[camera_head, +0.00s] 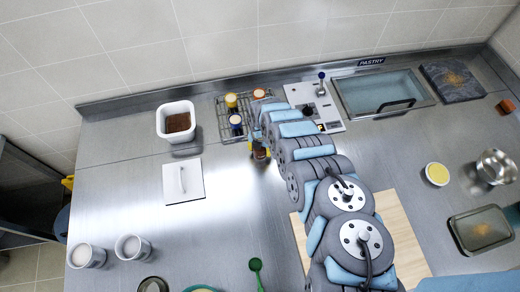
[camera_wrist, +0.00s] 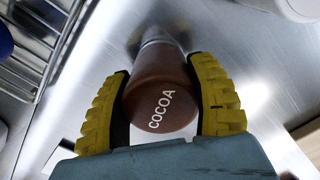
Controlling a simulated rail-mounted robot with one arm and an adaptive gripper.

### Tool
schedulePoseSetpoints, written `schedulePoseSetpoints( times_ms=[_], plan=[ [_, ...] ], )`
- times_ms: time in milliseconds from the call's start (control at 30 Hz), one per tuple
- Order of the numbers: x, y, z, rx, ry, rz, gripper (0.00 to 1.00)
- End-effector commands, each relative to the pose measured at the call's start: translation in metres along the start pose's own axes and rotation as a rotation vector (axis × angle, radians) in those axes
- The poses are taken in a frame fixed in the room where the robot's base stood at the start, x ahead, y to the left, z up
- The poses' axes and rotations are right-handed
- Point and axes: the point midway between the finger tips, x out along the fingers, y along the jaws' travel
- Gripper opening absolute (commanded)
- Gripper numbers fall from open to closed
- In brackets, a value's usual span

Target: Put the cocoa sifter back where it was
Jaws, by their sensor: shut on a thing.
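The cocoa sifter (camera_wrist: 160,92) has a brown top lettered COCOA and a metallic lower body, seen in the wrist view. My gripper (camera_wrist: 162,70) is shut on it, with a yellow ridged finger on each side of the brown part. In the head view my gripper (camera_head: 260,160) is largely hidden by my arm, just in front of the wire rack (camera_head: 222,122). Whether the sifter's base touches the counter is unclear.
A white tub of brown powder (camera_head: 175,108) stands left of the rack, with a white lid (camera_head: 184,181) lying in front. A white appliance (camera_head: 328,119) is right of the rack. Two cups (camera_head: 132,248) stand at lower left.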

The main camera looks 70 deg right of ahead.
Motion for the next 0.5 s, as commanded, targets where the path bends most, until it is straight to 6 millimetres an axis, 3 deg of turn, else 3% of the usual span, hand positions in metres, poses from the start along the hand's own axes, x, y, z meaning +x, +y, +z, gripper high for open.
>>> schedulePoseSetpoints(
  times_ms=[100,133,200,500],
  plan=[
    [0.0038,0.0003,0.0001,0.000,0.000,0.000,0.19],
    [0.0025,0.0002,0.0002,0.000,0.000,0.000,0.68],
    [0.0022,0.0003,0.0001,0.000,0.000,0.000,0.86],
    [0.0015,0.0003,0.0002,0.000,-0.001,0.001,0.86]
  ],
)
